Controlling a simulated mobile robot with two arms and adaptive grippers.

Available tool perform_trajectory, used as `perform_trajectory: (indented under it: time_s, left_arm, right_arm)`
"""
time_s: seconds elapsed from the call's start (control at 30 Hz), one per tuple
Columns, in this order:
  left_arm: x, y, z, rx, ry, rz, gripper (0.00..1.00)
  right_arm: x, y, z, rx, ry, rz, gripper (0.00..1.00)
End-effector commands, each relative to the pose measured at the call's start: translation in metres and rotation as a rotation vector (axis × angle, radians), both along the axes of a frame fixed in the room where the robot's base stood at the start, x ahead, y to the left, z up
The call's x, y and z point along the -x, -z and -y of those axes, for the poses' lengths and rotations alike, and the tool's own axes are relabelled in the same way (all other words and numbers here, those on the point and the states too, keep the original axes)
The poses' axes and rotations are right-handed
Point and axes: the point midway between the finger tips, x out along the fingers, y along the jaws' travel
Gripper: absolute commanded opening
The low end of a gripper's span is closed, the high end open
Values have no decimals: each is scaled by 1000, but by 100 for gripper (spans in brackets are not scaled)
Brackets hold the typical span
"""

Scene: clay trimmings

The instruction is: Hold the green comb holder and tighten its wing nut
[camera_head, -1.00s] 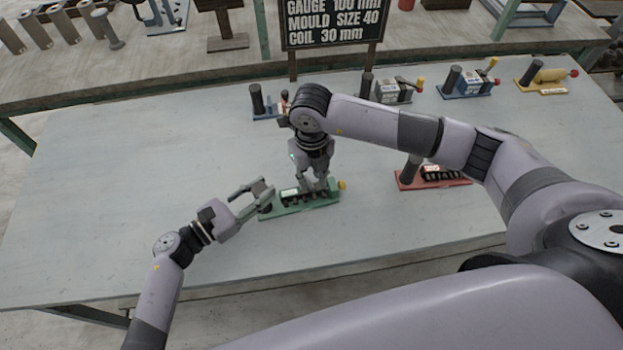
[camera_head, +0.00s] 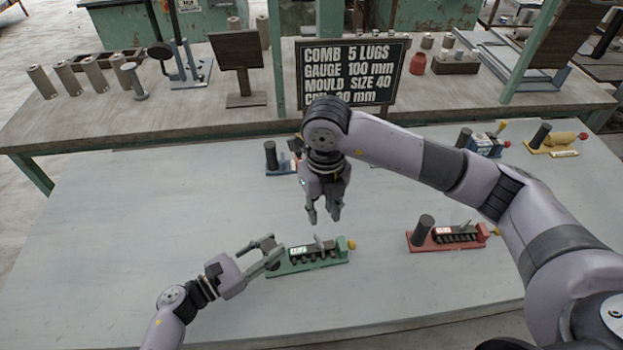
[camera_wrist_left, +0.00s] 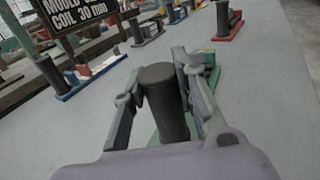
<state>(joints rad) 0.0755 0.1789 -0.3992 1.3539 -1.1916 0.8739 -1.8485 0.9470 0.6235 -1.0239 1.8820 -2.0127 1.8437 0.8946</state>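The green comb holder (camera_head: 308,265) lies on the near table, with a row of dark lugs, a white label and a yellow knob (camera_head: 351,245) at its right end. A small grey upright piece (camera_head: 319,243), possibly the wing nut, stands on it. My left gripper (camera_head: 270,252) is at the holder's left end. In the left wrist view its fingers close on both sides of the dark post (camera_wrist_left: 164,105), their tips seemingly touching it. My right gripper (camera_head: 324,214) hangs empty above and behind the holder, fingers apart and pointing down.
A red comb holder (camera_head: 446,240) stands to the right. Blue (camera_head: 281,168) and yellow (camera_head: 553,145) ones stand along the back, with another blue one (camera_head: 483,147). A sign (camera_head: 352,75) on the rear bench reads COMB 5 LUGS, GAUGE 100 mm, MOULD SIZE 40. The table's left is clear.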

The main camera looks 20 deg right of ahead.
Motion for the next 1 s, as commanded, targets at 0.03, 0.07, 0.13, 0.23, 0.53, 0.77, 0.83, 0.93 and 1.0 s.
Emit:
perform_trajectory:
  time_s: [0.03,0.07,0.13,0.23,0.53,0.77,0.83,0.93,1.0]
  left_arm:
    - [0,1,0,-2,1,-1,30]
    - [0,1,0,-1,1,0,32]
    - [0,1,0,-1,0,0,36]
    - [0,0,0,-1,0,0,43]
    - [0,0,0,0,0,0,50]
    - [4,1,-11,-2,-1,-1,50]
    - [8,1,-21,-3,-1,-1,50]
    - [16,2,-41,-5,-1,-2,50]
    - [21,2,-55,-5,0,-2,50]
  right_arm:
    - [0,0,0,0,0,0,28]
    - [0,0,0,0,0,0,28]
    - [0,0,0,0,0,0,28]
    - [0,0,0,0,0,0,28]
    - [0,0,0,0,0,0,28]
    - [0,0,0,0,0,0,28]
    - [0,0,0,0,0,0,28]
    - [0,0,0,0,0,0,28]
    - [0,0,0,0,0,0,28]
